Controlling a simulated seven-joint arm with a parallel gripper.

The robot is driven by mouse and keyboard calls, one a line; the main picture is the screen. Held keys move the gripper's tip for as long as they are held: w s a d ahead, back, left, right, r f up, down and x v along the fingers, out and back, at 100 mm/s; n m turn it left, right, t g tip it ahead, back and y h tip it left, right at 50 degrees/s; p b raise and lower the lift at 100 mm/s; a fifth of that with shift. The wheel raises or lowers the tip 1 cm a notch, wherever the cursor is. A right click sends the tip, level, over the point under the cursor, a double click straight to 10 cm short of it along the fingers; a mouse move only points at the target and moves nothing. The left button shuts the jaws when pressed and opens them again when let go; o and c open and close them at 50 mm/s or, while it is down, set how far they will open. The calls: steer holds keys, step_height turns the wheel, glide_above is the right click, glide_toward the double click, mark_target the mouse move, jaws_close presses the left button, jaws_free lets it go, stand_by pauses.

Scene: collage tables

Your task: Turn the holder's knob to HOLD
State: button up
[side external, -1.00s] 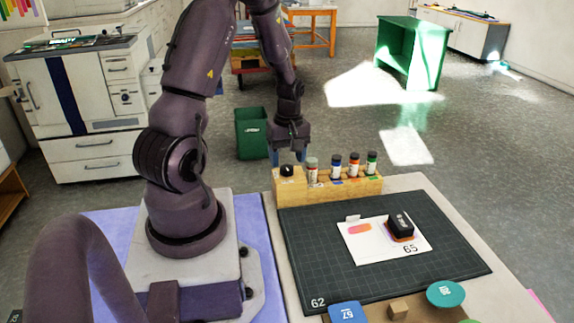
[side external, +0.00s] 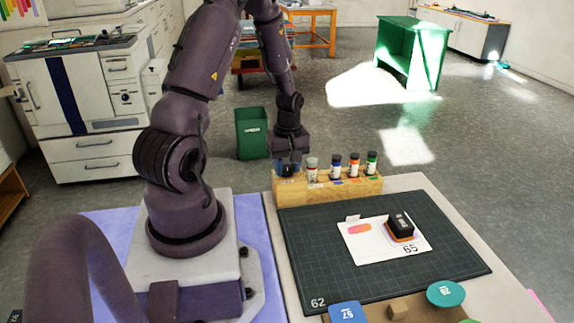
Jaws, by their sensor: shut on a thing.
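The wooden holder (side external: 330,190) stands at the back left edge of the table, with several small bottles in its top. Its black knob (side external: 288,171) sits at the left end of the holder, mostly covered by my gripper. My gripper (side external: 287,168) points down over that end and is shut on the knob. The knob's pointer and any HOLD mark are hidden or too small to read.
A bottle with a grey cap (side external: 312,170) stands just right of my gripper. A dark cutting mat (side external: 315,255) lies in front, bearing a white card (side external: 365,249) and a black block (side external: 400,226).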

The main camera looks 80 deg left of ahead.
steer(key=m, duration=0.8)
steer(key=shift+m, duration=0.4)
steer(key=m, duration=0.4)
steer(key=shift+m, duration=2.5)
steer(key=o, duration=0.9)
